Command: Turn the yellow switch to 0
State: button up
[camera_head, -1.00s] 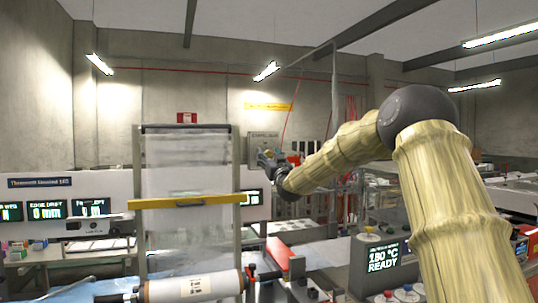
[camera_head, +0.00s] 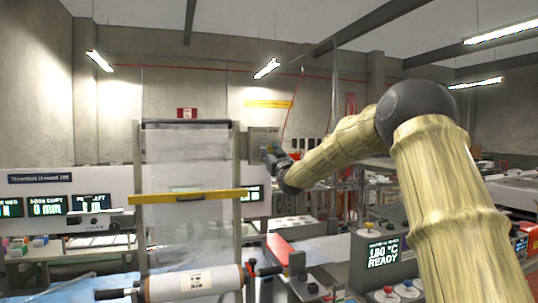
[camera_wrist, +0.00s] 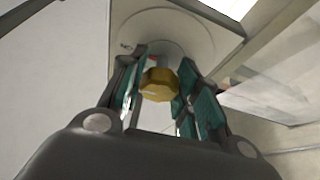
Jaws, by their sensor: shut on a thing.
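The yellow switch (camera_wrist: 160,84) is a faceted knob on a pale round plate (camera_wrist: 190,35) in the wrist view. My gripper (camera_wrist: 161,78) has one teal-padded finger on each side of the knob and is shut on it. Small dark lettering shows on the plate left of the knob; I cannot read it for certain, nor tell which setting the knob is at. In the head view my gripper (camera_head: 268,153) is at a grey wall box (camera_head: 258,138) behind the film frame; the knob is hidden there by the gripper.
An upright film frame with a yellow bar (camera_head: 187,196) and a white roll (camera_head: 193,283) stands left of my arm. A "180 °C READY" control box (camera_head: 378,258) stands below my arm. White machine panels with displays (camera_head: 48,207) are at the left.

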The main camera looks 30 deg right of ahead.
jog(key=n+y+b, duration=0.2)
jog(key=n+b, duration=0.1)
jog(key=n, duration=0.1)
jog(key=shift+f+n, duration=0.1)
jog(key=shift+n, duration=0.2)
jog(key=n+y, duration=0.1)
jog(key=n, duration=0.2)
jog(key=n+y+b, duration=0.1)
jog(key=n+y, duration=0.1)
jog(key=n, duration=0.1)
jog(key=shift+d+g, duration=0.1)
jog(key=shift+g, duration=0.3)
jog(key=n+g+y, duration=0.1)
jog(key=n, duration=0.2)
jog(key=n+g+y, duration=0.1)
jog(key=n, duration=0.2)
jog(key=shift+r+n, duration=0.2)
jog(key=shift+n, duration=0.1)
jog(key=shift+n+g+p, duration=0.3)
jog(key=shift+n+g, duration=0.4)
jog(key=shift+n, duration=1.3)
jog(key=shift+f, duration=0.1)
jog(key=o, duration=1)
jog(key=shift+s, duration=0.1)
jog(key=s, duration=0.4)
jog(key=s+d, duration=0.1)
jog(key=s, duration=0.2)
jog(key=s+d, duration=0.1)
jog(key=s, duration=0.3)
jog(key=shift+s, duration=0.35)
